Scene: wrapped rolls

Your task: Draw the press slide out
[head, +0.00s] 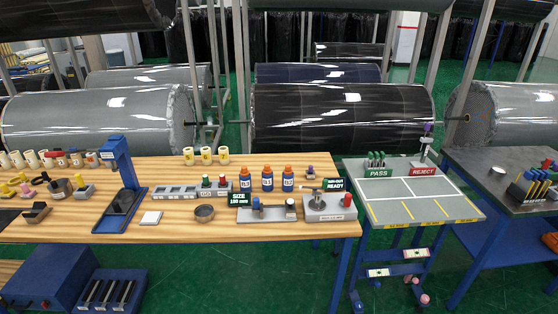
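A blue press-like stand (117,160) stands upright on the wooden table, left of centre. Its tall column has a head at the top, and a dark flat plate (122,202) lies on its blue base below. The plate may be the press slide; I cannot tell how far in or out it sits. Neither of my grippers is in view.
A grey sorting table (425,210) stands to the right. Large wrapped rolls (340,118) lie behind.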

